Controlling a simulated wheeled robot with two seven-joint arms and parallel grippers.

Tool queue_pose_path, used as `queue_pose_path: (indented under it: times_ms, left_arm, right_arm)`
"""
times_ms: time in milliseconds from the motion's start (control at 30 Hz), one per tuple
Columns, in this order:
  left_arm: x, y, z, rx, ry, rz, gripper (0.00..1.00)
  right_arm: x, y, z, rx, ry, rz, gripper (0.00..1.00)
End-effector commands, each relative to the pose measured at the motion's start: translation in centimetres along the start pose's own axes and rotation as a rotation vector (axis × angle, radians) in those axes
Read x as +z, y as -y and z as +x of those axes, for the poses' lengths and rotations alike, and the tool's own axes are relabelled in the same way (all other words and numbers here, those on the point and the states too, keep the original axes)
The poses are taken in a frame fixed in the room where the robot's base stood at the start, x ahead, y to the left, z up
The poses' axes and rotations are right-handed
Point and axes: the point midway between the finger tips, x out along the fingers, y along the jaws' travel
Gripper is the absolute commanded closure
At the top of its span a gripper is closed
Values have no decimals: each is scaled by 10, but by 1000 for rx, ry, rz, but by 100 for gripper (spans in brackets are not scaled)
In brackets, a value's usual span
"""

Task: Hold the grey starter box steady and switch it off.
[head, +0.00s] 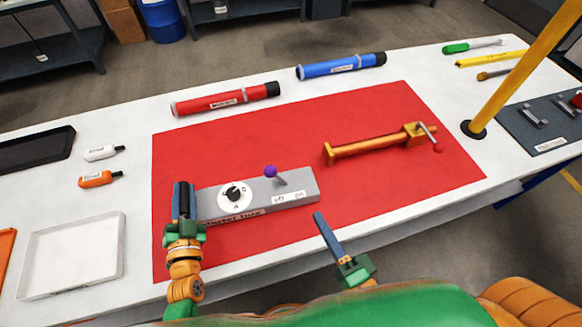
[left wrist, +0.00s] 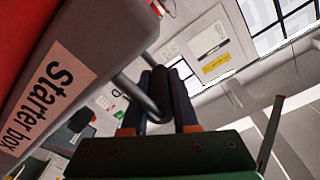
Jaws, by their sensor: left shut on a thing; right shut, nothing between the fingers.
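The grey starter box (head: 256,198) lies on the red mat (head: 385,190). It carries a round dial (head: 235,195), "off" and "on" labels and a lever with a purple knob (head: 270,171). The lever leans left in the head view, toward the "off" side. My left gripper (head: 183,190) is at the box's left end. In the left wrist view its fingers (left wrist: 162,95) are shut on a grey bar handle (left wrist: 142,97) on the box's end. My right gripper (head: 319,218) is shut and empty, right of the box's near right corner, apart from the lever.
Behind the box lie a red tube (head: 225,99) and a blue tube (head: 340,66). An orange clamp-like tool (head: 375,144) lies on the mat's right half. A yellow pole (head: 520,70) stands at right. A white tray (head: 72,255) and small bottles are at left.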

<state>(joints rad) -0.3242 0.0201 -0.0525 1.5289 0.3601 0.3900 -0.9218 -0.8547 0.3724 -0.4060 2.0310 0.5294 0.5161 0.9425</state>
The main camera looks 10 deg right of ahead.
Motion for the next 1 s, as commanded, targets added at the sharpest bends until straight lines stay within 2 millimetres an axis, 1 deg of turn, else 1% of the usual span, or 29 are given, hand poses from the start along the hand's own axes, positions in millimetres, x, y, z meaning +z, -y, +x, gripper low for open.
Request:
queue_pose_path:
  times_ms: [33,167,200,300,567,667,767,800,900,1000]
  left_arm:
    - [3,-2,-1,8,9,1,100]
    - [3,-2,-1,8,9,1,100]
    - [3,-2,-1,8,9,1,62]
    - [3,-2,-1,5,7,0,38]
    - [1,0,-1,2,3,0,38]
    - [2,-1,-10,3,5,1,38]
    - [2,-1,-34,4,7,-1,38]
    - [3,-1,-46,5,9,0,38]
    - [3,-1,-74,6,10,0,38]
    - [3,-1,-98,6,9,0,38]
  right_arm:
    - [0,0,0,0,0,0,100]
    - [0,0,0,0,0,0,100]
    - [0,0,0,0,0,0,100]
    - [0,0,0,0,0,-1,100]
    - [0,0,0,0,0,-1,100]
    - [0,0,0,0,0,-1,100]
    - [0,0,0,0,0,-1,100]
    - [0,0,0,0,0,-1,100]
    - [0,0,0,0,0,-1,100]
    - [0,0,0,0,0,-1,100]
